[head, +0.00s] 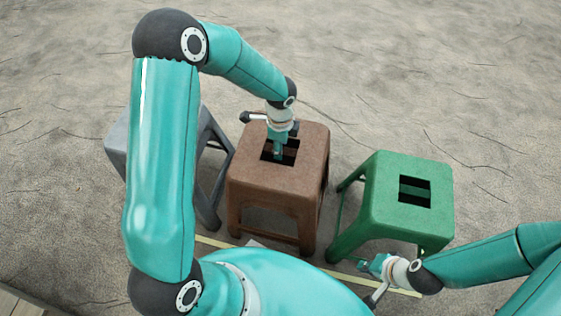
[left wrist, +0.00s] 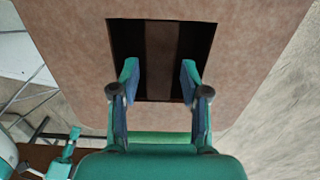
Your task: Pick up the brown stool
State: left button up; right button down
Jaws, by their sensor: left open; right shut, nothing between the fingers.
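The brown stool (head: 303,152) stands upright in the middle of the head view. Its seat has a dark square opening with a brown bar across the middle; the seat fills much of the left wrist view (left wrist: 65,60). My left gripper (head: 278,153) points down at this opening. In the left wrist view the open fingers (left wrist: 158,72) lie over the opening, one on each side of the bar (left wrist: 162,55), apart from it. How deep the tips reach is unclear. My right gripper (head: 371,264) is shut and empty, low in front of the green stool.
A green stool (head: 385,185) stands to the right of the brown one. A grey stool (head: 208,165) stands close on the left, partly behind my left arm. A yellow strip (head: 340,275) runs along the ground in front. The sandy ground behind is clear.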

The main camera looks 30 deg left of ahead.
pick_arm(q)
notch_tip(320, 180, down, 3)
jog(key=shift+r, duration=0.15)
grip_shut()
jog(key=shift+r, duration=0.1)
